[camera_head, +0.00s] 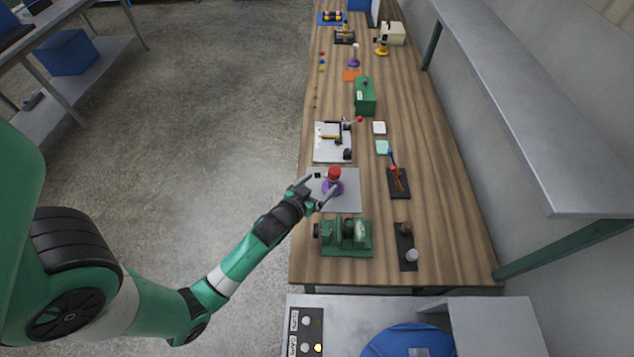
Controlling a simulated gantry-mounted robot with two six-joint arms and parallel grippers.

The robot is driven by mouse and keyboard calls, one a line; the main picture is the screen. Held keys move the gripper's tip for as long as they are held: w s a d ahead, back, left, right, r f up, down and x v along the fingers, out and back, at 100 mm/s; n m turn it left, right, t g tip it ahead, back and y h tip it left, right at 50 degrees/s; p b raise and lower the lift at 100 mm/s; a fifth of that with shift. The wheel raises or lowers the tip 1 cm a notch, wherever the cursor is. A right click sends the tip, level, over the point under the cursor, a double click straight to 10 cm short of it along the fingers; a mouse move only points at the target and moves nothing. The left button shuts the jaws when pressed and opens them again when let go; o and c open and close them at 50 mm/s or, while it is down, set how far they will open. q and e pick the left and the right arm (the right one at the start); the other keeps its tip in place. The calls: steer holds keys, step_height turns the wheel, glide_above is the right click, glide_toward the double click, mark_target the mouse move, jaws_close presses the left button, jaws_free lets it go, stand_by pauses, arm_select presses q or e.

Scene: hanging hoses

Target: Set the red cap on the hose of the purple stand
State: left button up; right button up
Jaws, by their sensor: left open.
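Farther back, another purple-based stand (354,62) holds a short upright piece with a pale top. My left gripper (322,187) is open, just left of and in front of the near purple base, with one finger reaching toward its front. The fingers seem apart from the red piece, but contact is hard to judge. My right gripper is out of view.
A green machine (346,237) stands close in front of the grey mat (349,203). A white board with black parts (330,155) lies behind it. A dark tray (398,183) is to the right. Small coloured pieces (321,62) lie at the far left edge. A shelf (520,110) overhangs the right.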

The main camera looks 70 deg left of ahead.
arm_select(q)
steer(key=shift+s+d+r, duration=0.25)
steer(key=shift+s+d, duration=0.15)
steer(key=shift+s, duration=0.1)
stand_by(0.4)
